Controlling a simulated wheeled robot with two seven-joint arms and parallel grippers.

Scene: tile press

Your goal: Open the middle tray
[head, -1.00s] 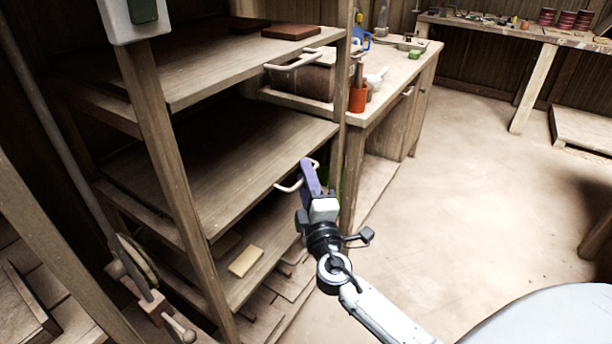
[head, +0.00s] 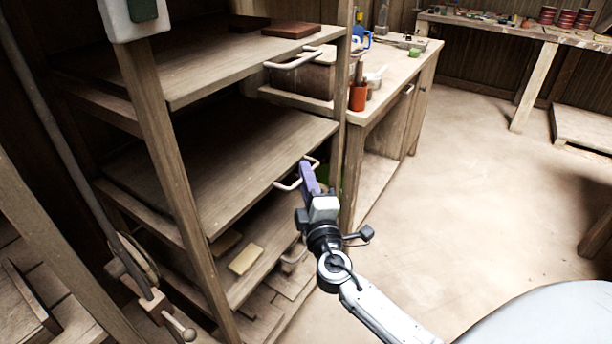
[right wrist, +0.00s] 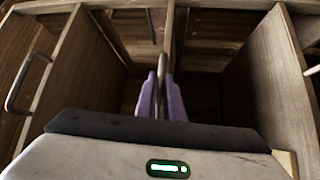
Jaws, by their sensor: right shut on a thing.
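The middle tray (head: 225,160) is a flat wooden board in the rack, between an upper and a lower tray. Its pale curved handle (head: 286,186) sticks out at its front edge. My right gripper (head: 308,172), with purple fingers, is shut on this handle and partly hides it. In the right wrist view the fingers (right wrist: 161,100) close around the bar of the handle (right wrist: 162,70). How far the tray is slid out is hard to tell. My left gripper is not in view.
The upper tray (head: 210,72) holds dark red tiles (head: 291,30) and has its own handle (head: 293,61). The lower tray holds a pale tile (head: 246,259).

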